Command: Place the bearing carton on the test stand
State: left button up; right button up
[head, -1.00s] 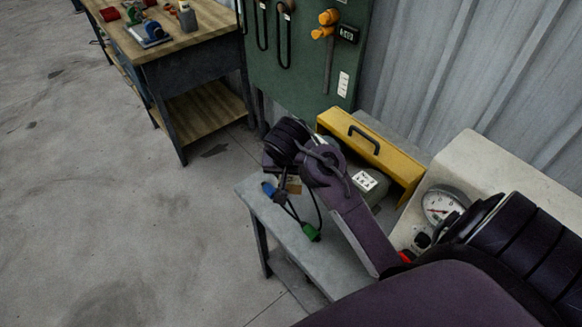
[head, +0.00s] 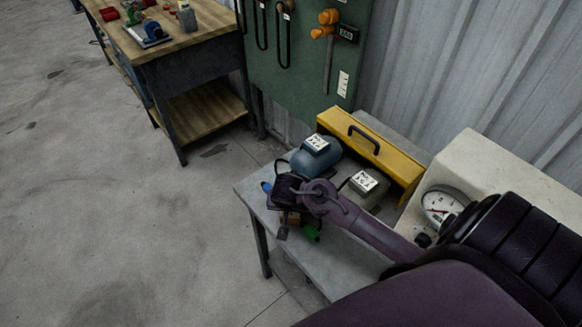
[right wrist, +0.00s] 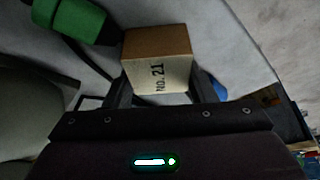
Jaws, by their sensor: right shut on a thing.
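The bearing carton (right wrist: 160,75), a small brown box with a pale label reading "NO. 21", sits between the fingers of my right gripper (right wrist: 158,92) in the right wrist view. In the head view my right gripper (head: 285,222) is over the near left part of a grey stand (head: 335,262), and only a bit of the carton (head: 291,218) shows under it. I take this grey bench to be the test stand. I cannot tell whether the carton touches its top. My left gripper is in neither view.
A green connector (head: 311,233) and a blue one (head: 266,186) lie close to the gripper. A pale gauge housing (head: 500,175) is at right.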

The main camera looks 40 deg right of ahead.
jog(key=shift+f, duration=0.1)
jog(key=o, duration=1.1)
jog(key=shift+c, duration=0.2)
jog(key=shift+r, duration=0.2)
jog(key=v, duration=1.2)
jog(key=shift+b, duration=0.35)
jog(key=shift+f, duration=0.1)
